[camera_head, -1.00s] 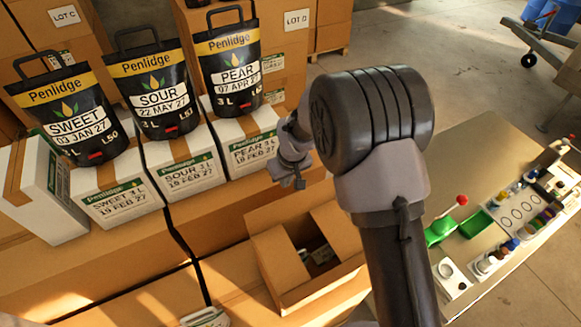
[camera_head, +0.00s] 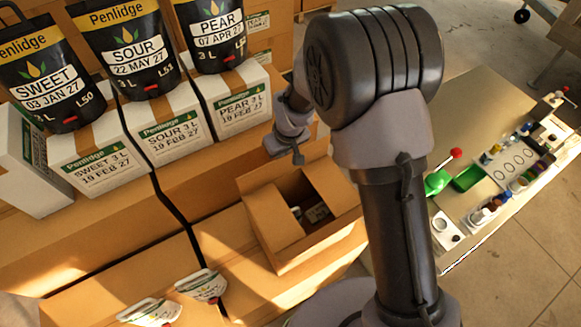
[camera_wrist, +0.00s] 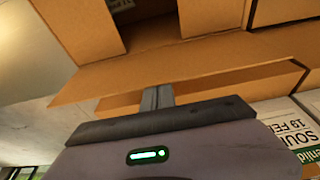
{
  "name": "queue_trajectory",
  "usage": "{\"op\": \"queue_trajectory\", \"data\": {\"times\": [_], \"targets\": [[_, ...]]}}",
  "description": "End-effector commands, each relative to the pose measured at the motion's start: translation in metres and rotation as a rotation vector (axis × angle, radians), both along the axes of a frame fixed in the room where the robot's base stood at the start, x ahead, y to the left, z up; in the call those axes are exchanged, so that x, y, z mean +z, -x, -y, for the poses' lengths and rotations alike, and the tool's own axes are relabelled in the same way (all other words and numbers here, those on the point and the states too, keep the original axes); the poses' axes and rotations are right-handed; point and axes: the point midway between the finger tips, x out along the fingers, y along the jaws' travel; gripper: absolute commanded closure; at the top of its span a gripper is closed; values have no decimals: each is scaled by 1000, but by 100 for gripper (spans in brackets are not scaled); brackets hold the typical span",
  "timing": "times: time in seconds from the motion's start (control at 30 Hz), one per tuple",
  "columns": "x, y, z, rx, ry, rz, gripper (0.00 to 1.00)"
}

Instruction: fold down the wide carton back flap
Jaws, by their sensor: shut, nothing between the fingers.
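The open wide carton (camera_head: 318,245) stands below my arm in the head view, with dark contents partly visible inside. Its back flap (camera_head: 272,180) stands up at the far edge. In the wrist view the flap (camera_wrist: 215,65) runs across the picture as a long tilted brown panel, with the carton opening (camera_wrist: 150,35) beyond it. My gripper (camera_head: 298,157) is at the outer, far side of this flap. In the wrist view its shut, empty fingers (camera_wrist: 157,95) reach the flap's near edge. Whether they touch it I cannot tell.
White boxes (camera_head: 172,142) with black pouches (camera_head: 135,45) stand on brown cartons to the left. Two small white pouches (camera_head: 203,285) lie on a carton in front. A bench (camera_head: 480,120) with a green tray (camera_head: 467,178) and small items stands at the right.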

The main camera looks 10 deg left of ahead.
Motion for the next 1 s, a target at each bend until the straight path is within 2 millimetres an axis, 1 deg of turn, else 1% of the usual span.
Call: {"op": "queue_trajectory", "data": {"times": [0.47,0.53,1.0], "targets": [[-2,38,29,0,0,1,100],[-1,37,29,0,0,1,100],[-26,57,44,-1,-1,1,100]]}}
